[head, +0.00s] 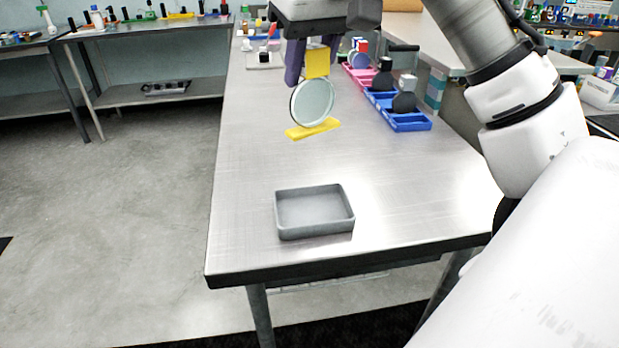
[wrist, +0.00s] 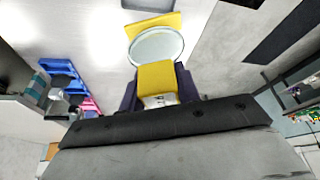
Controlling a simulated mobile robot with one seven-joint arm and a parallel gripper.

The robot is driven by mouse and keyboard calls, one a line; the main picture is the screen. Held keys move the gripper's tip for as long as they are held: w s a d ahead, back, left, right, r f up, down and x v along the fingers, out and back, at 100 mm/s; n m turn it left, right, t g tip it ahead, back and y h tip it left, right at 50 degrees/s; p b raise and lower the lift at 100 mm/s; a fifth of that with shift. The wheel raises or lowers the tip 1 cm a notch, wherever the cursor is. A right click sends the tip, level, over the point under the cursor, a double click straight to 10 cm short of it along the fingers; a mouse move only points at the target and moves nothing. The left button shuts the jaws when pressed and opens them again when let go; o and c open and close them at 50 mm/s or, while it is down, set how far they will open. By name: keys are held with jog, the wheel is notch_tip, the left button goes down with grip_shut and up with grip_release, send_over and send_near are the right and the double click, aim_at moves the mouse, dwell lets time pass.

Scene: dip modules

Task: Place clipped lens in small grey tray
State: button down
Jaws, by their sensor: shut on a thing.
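The clipped lens (head: 312,103) is a round clear disc with a yellow block (head: 317,62) at its top and a flat yellow piece (head: 312,129) at its bottom. My gripper (head: 308,66) is shut on the yellow block, with purple fingers on either side. In the wrist view, the lens (wrist: 157,46) extends out from the yellow block (wrist: 157,79) between the fingers (wrist: 158,88). The small grey tray (head: 314,212) is empty near the table's front edge, nearer the head camera than the lens. Part of the tray (wrist: 150,5) shows at the wrist view's top edge.
Blue bins (head: 410,122) and pink bins (head: 357,80) holding dark round items line the table's right side. A pale board (head: 264,60) with small items lies at the far end. The metal table (head: 245,170) is clear around the tray.

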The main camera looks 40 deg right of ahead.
aim_at(329, 113)
notch_tip(329, 113, down, 16)
jog(key=shift+f+b, duration=0.25)
jog(key=shift+b, duration=0.1)
jog(key=shift+f, duration=0.1)
jog(key=c, duration=1)
grip_release()
jog(key=v, duration=1.2)
